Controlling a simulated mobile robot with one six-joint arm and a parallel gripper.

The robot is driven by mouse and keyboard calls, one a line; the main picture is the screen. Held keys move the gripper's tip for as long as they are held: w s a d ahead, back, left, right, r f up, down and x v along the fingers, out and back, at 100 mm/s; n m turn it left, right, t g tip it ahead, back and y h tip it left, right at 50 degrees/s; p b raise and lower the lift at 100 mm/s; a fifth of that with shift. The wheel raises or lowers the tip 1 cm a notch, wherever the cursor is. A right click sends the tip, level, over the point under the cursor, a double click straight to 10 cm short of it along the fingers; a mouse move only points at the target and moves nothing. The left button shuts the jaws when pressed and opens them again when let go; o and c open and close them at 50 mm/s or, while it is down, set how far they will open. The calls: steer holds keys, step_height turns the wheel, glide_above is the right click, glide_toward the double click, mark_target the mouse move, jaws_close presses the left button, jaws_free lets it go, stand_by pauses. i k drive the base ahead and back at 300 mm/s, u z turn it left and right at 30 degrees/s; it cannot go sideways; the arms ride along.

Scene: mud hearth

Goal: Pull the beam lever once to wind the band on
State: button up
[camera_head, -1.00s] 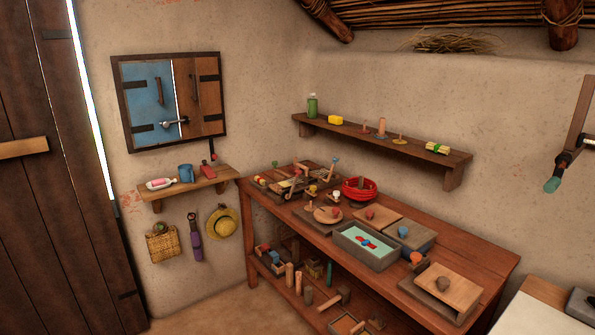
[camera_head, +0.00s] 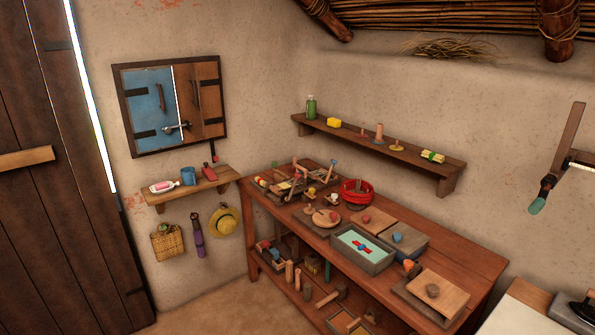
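On the back left of the wooden bench stands a small wooden frame device (camera_head: 300,182) with slanted bars and small coloured knobs. One upright peg there has a blue tip. It looks like the band device, but a beam lever and the band are too small to make out for certain. On the right wall, a dark wooden bar (camera_head: 561,150) slants down to a green-ended handle (camera_head: 537,206), with a pale rod beside it. I cannot tell whether this belongs to the task. My gripper is not in view.
The bench (camera_head: 462,250) also holds a red coil (camera_head: 357,192), a grey water tray (camera_head: 340,256) and several lidded boxes. A wall shelf (camera_head: 400,158) hangs above it. Another table (camera_head: 500,322) is at the lower right. Bare floor (camera_head: 205,312) shows at the left.

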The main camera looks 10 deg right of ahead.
mark_target(298, 175)
steer(key=u, duration=0.3)
steer(key=i, duration=1.35)
steer(key=u, duration=0.4)
